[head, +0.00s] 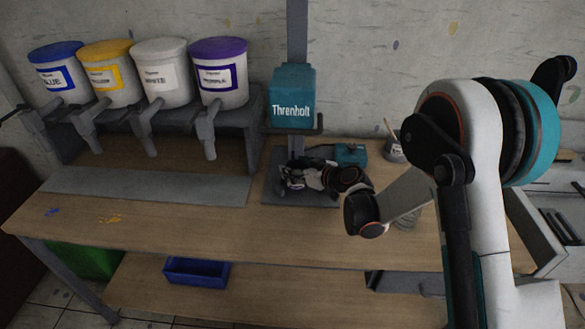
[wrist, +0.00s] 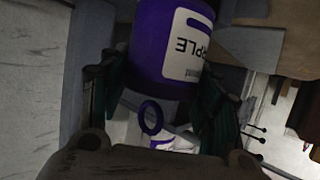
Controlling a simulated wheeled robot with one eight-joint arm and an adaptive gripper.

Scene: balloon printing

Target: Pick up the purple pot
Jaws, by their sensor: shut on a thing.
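The purple pot (wrist: 155,45) shows in the wrist view with a white label, its letters partly readable as the end of "PURPLE". It lies between the two dark green fingers of my gripper (wrist: 155,105), which is shut on it. A purple ring and a white and purple piece show below it in that view. In the head view my gripper (head: 298,178) is low in front of the teal press, above its grey base plate. The pot is too small and dark to make out clearly there.
The teal press (head: 293,97) rises behind my gripper. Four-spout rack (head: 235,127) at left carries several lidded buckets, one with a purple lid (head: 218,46). A grey cup (head: 393,150) stands at right. A blue bin (head: 196,272) sits on the lower shelf.

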